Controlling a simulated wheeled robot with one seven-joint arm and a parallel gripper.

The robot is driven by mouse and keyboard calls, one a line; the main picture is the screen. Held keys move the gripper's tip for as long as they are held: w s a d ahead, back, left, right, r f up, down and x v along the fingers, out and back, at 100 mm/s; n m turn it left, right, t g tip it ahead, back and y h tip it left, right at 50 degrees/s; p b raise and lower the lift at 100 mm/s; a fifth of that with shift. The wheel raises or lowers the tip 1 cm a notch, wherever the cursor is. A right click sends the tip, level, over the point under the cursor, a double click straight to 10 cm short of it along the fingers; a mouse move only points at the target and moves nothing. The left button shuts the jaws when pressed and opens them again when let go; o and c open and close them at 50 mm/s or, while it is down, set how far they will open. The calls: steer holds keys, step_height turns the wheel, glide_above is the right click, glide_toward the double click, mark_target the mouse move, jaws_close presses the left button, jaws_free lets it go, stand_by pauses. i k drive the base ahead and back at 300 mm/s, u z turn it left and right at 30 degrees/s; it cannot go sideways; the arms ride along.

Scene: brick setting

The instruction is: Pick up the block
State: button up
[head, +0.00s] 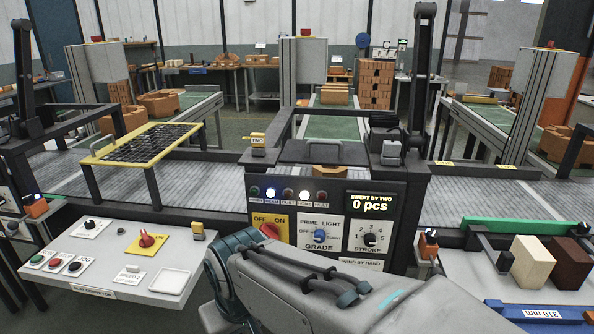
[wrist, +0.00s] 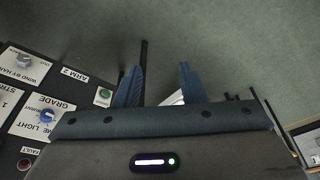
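A cream block (head: 532,262) stands on the pale bench surface at the right of the head view. A dark brown block (head: 568,263) stands close beside it on the right. My gripper (wrist: 161,68) shows in the wrist view with its two blue fingers apart and no block between them. A small pale piece shows behind the base of the fingers; I cannot tell what it is. In the head view my arm crosses the bottom middle, and my gripper cannot be made out there. Neither block is seen in the wrist view.
A control box (head: 327,226) with knobs and lamps stands in the middle; its panel also shows at the wrist view's left. A green bar (head: 520,226) runs behind the blocks, and a blue strip (head: 545,313) lies in front. A switch panel (head: 110,256) is at left.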

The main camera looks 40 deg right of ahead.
mark_target(318, 170)
steer(key=z, duration=0.6)
steer(key=i, duration=0.65)
steer(key=z, duration=0.75)
